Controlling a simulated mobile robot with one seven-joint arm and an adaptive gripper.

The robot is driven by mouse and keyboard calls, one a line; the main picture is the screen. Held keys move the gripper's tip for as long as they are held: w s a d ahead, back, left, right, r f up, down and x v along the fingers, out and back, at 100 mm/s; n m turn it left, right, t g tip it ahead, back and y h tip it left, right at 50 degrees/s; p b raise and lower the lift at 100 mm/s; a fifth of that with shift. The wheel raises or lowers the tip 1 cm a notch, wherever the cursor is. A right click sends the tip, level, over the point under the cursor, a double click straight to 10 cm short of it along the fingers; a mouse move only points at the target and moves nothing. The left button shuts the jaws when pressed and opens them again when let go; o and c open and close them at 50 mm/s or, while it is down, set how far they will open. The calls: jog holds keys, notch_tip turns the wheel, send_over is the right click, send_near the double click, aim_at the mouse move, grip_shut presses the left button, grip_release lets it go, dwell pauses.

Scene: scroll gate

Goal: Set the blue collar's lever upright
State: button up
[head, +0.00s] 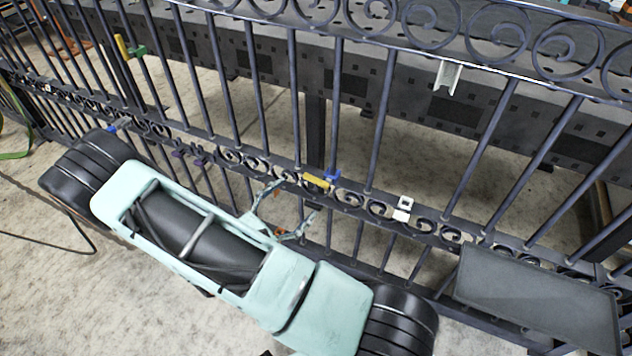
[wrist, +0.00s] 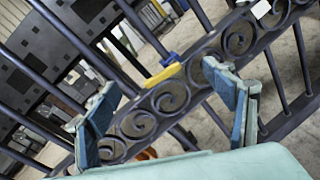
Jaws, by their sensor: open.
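The blue collar (head: 332,175) sits on the gate's middle rail near a vertical bar. Its yellow lever (head: 316,182) lies roughly along the rail, to the left of the blue part, not upright. In the wrist view the blue collar (wrist: 168,58) shows beyond the yellow lever (wrist: 163,75). My gripper (head: 290,204) is open and empty, a little below and left of the lever. In the wrist view the fingers of my gripper (wrist: 160,88) stand apart, with the lever framed between and beyond them. No contact with the lever is visible.
The dark gate (head: 388,120) has vertical bars and scrollwork around the rail. A green collar (head: 136,52) with a yellow lever is at upper left. A white collar (head: 402,209) sits on the rail to the right. A grey tray (head: 540,300) is at lower right.

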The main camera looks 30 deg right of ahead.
aim_at(315, 182)
notch_tip(315, 182, down, 4)
jog(key=f+n+t+y, duration=0.1)
jog(key=n+t, duration=0.3)
jog(key=n, duration=0.1)
jog(key=b+x, duration=0.1)
jog(key=x, duration=0.9)
jog(key=shift+s+d+r+b, duration=0.15)
jog(key=shift+s+r+b, duration=0.1)
jog(key=shift+b, duration=0.1)
jog(key=shift+c, duration=0.6)
jog(key=c, duration=1.6)
jog(key=shift+o, duration=0.2)
